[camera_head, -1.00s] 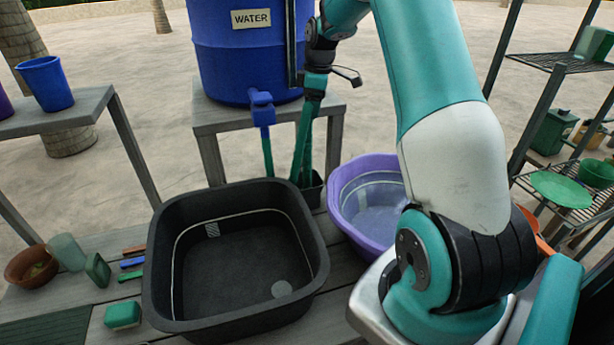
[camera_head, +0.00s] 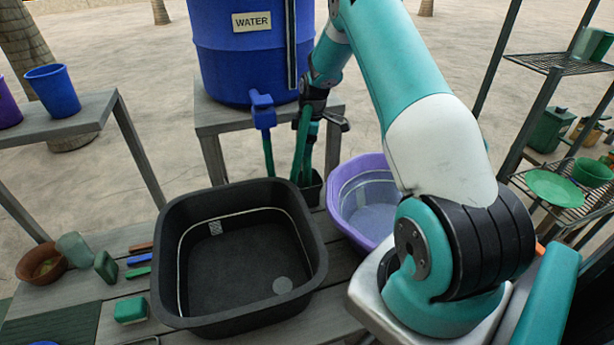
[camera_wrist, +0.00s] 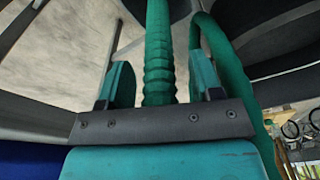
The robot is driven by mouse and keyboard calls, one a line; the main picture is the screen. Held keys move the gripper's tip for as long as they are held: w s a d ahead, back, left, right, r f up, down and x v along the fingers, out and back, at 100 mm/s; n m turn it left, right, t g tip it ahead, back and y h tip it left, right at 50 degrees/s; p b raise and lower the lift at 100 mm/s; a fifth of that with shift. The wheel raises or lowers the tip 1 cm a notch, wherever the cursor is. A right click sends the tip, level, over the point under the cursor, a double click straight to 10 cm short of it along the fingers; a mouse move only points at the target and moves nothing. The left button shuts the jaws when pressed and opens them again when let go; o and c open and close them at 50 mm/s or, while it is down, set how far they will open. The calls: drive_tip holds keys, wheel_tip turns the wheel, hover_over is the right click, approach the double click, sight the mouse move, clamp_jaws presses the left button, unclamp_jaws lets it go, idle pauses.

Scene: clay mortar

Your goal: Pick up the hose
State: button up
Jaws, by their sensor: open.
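The green ribbed hose (camera_wrist: 160,50) stands between my two open fingers in the wrist view, and I cannot tell whether either finger touches it. A second stretch of hose curves past on the right. My gripper (camera_wrist: 160,82) is open around the hose. In the head view it is beside the tap, and its fingers are hard to make out.
The blue water barrel (camera_head: 240,60) stands on a grey stand (camera_head: 212,122). A black basin (camera_head: 165,250) and a purple tub (camera_head: 338,205) sit on the slatted bench in front. A green block (camera_head: 131,309) and a brown bowl (camera_head: 30,265) lie at left. Wire shelves (camera_head: 552,64) stand at right.

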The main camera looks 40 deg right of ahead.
drive_tip(key=c, duration=0.9)
drive_tip(key=shift+r, duration=0.15)
wheel_tip(320, 180, up, 30)
drive_tip(key=p, duration=0.5)
